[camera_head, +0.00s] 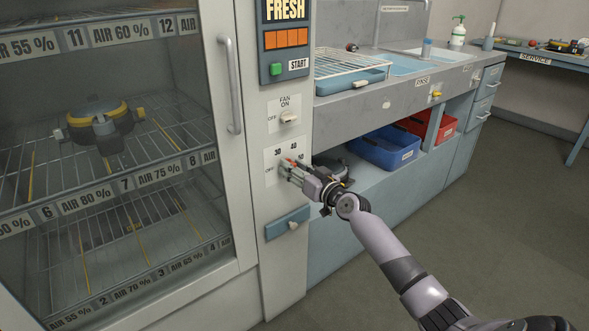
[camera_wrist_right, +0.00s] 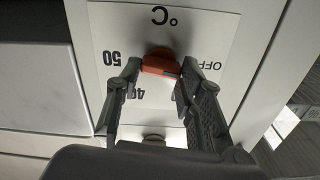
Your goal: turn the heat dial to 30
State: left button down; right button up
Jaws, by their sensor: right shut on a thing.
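The heat dial (camera_wrist_right: 160,62) is a red-orange knob on a white plate (camera_wrist_right: 110,20) marked OFF, 40, 50 and °C, seen upside down in the right wrist view. In the head view the plate (camera_head: 270,155) is on the cabinet's front column, and 30 and 40 show above the dial. My right gripper (camera_head: 287,171) reaches it from the right and is shut on the dial, with a finger on each side. The fingers hide part of the scale in the wrist view, including 30. I cannot tell exactly which mark the dial points to. My left gripper is not in view.
A fan switch (camera_head: 289,117) sits above the dial plate, and a blue latch (camera_head: 287,224) is below it. The glass cabinet door with its handle (camera_head: 231,85) is to the left. A counter with blue (camera_head: 385,150) and red bins is to the right.

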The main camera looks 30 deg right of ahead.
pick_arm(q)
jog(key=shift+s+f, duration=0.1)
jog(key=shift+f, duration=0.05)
pick_arm(e)
jog(key=shift+d+f+m, duration=0.1)
jog(key=shift+m, duration=2.4)
jog(key=shift+d+f+m, duration=0.1)
jog(key=shift+m, duration=2.4)
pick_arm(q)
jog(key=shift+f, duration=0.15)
pick_arm(e)
jog(key=o, duration=1.2)
jog(key=shift+c, duration=0.2)
jog(key=s, duration=1.2)
jog(key=shift+d, duration=0.45)
